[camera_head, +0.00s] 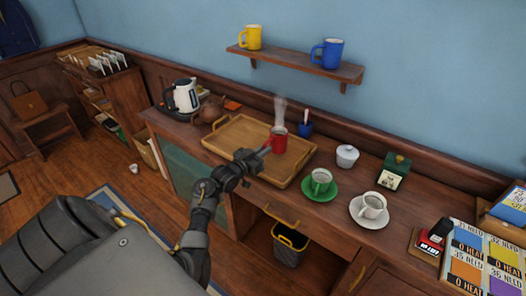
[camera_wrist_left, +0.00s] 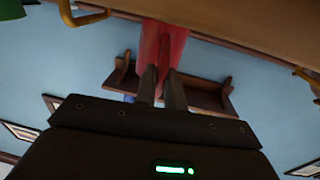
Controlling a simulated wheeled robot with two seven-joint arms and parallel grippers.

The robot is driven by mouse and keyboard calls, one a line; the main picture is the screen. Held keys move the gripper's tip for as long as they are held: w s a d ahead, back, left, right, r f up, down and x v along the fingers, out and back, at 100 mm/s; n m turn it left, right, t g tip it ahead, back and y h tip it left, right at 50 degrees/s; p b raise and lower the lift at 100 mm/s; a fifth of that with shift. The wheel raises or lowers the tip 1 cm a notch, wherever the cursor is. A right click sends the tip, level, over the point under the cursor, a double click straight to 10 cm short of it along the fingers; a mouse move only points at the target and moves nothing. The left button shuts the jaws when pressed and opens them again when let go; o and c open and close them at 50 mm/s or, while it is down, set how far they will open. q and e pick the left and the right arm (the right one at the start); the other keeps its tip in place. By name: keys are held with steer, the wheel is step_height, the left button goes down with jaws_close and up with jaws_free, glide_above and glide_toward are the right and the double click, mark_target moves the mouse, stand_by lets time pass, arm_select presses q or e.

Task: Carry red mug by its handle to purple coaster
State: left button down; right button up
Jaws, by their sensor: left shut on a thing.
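The red mug (camera_head: 279,141) stands upright over the right part of the wooden tray (camera_head: 240,122), with steam rising above it. I cannot tell whether its base touches the tray. My left gripper (camera_head: 265,151) reaches in from the front and is shut on the mug's handle. In the left wrist view, the two dark fingers (camera_wrist_left: 162,88) close around the red handle, with the mug body (camera_wrist_left: 174,35) just beyond. My right gripper is not in view.
A blue cup (camera_head: 305,129) stands behind the tray. A green cup on a saucer (camera_head: 320,194), a white cup on a saucer (camera_head: 362,224) and a sugar bowl (camera_head: 347,156) are to the right. A shelf (camera_head: 300,65) hangs above.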

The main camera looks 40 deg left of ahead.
arm_select(q)
steer(key=shift+r+p, duration=0.9)
steer(key=shift+r, duration=0.3)
steer(key=shift+f, duration=0.15)
steer(key=s+d+r+m+h, duration=0.25)
steer(key=s+d+r, duration=0.25)
steer(key=d+r, duration=0.55)
steer(key=s+d+m+g+h, duration=0.2)
steer(key=s+d+h, duration=0.3)
steer(key=s+d, duration=0.7)
steer(key=shift+s+d+r, duration=0.15)
steer(key=shift+s+d, duration=0.15)
steer(key=shift+s, duration=0.65)
steer(key=shift+m, duration=0.25)
